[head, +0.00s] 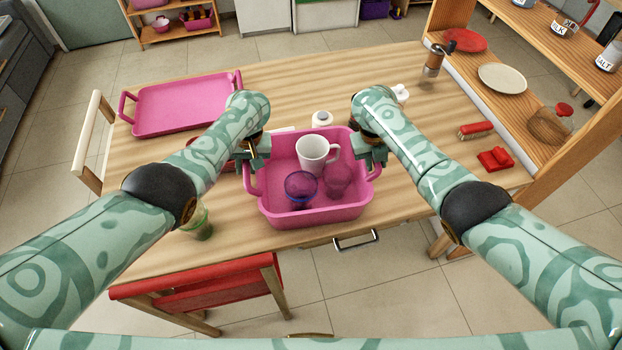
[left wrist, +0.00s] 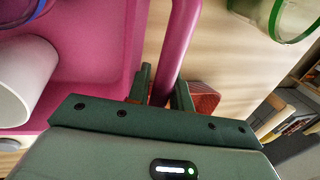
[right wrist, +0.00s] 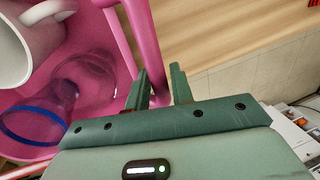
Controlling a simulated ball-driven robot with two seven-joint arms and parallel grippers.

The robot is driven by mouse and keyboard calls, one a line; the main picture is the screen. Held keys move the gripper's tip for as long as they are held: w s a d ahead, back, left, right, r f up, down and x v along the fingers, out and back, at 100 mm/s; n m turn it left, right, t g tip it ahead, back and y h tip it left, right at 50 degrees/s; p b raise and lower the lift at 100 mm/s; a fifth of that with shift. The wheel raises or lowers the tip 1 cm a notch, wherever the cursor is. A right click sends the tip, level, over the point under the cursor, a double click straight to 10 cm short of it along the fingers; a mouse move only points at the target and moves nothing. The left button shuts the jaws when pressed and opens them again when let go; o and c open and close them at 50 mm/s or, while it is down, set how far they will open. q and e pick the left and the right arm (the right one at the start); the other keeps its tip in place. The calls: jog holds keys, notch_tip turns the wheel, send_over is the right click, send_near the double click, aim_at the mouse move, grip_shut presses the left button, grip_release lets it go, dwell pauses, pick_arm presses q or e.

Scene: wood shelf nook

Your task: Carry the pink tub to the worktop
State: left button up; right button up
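The pink tub (head: 310,217) is at the front edge of the wooden worktop (head: 290,85); I cannot tell whether it rests there or is slightly raised. It holds a white mug (head: 312,152), a blue-rimmed glass (head: 300,188) and another clear glass (head: 338,180). My left gripper (head: 255,155) is at the tub's left handle; in the left wrist view its fingers (left wrist: 163,90) close on the pink bar. My right gripper (head: 372,152) is at the right handle; in the right wrist view its fingers (right wrist: 160,88) sit on either side of the bar.
A pink tray (head: 185,105) lies at the back left of the worktop. A green-rimmed glass (head: 197,222) stands near the front left. A red brush (head: 475,130) and a red item (head: 495,159) lie at right, beside a wooden shelf with plates. A red chair (head: 215,285) stands in front.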

pick_arm(q)
grip_shut()
pick_arm(e)
grip_shut()
pick_arm(q)
jog(key=shift+r, duration=0.1)
pick_arm(e)
jog(key=shift+r, duration=0.1)
